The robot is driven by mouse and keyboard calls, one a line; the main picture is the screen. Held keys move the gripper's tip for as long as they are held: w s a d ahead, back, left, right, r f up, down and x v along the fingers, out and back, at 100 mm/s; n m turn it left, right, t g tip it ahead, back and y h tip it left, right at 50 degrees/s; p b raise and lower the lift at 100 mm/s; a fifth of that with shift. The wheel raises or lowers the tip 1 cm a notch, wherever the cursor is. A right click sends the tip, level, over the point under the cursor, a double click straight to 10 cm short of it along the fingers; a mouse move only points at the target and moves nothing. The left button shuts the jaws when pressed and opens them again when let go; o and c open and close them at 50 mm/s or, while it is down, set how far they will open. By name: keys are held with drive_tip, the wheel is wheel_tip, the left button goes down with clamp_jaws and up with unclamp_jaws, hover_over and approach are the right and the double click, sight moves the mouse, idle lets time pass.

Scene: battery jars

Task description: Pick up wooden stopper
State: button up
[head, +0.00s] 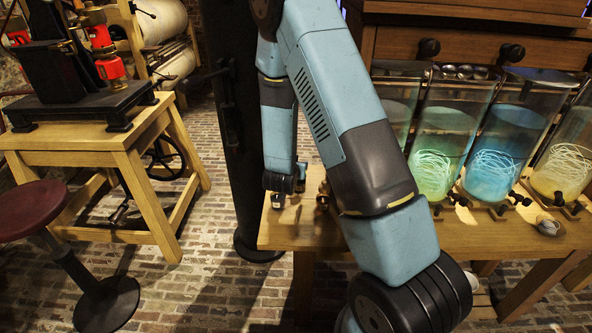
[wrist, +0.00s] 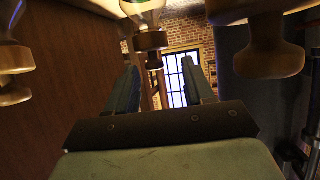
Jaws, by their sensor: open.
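In the wrist view, my gripper (wrist: 160,64) is open, with one blue-grey finger on each side and nothing held. A wooden stopper (wrist: 145,40) with a rounded knob shows beyond the fingertips, between them or slightly left. It appears apart from both fingers. A larger, nearer wooden stopper (wrist: 268,48) is at upper right, and another (wrist: 12,60) is cut by the left edge. In the head view, my forearm reaches down over the left end of the wooden table (head: 530,235). Small objects, perhaps stoppers (head: 277,201), sit there; my arm hides much of that area.
Glass jars with green (head: 437,145), blue (head: 500,150) and yellowish (head: 570,150) contents stand along the table's right side. A small grey object (head: 547,226) lies before them. A wooden stand (head: 140,140) and a red stool (head: 40,210) are at left.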

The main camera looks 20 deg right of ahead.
drive_tip(key=x, duration=0.5)
drive_tip(key=shift+s+d, duration=0.1)
drive_tip(key=shift+d, duration=0.05)
drive_tip(key=shift+s+f, duration=0.1)
clamp_jaws()
idle(0.4)
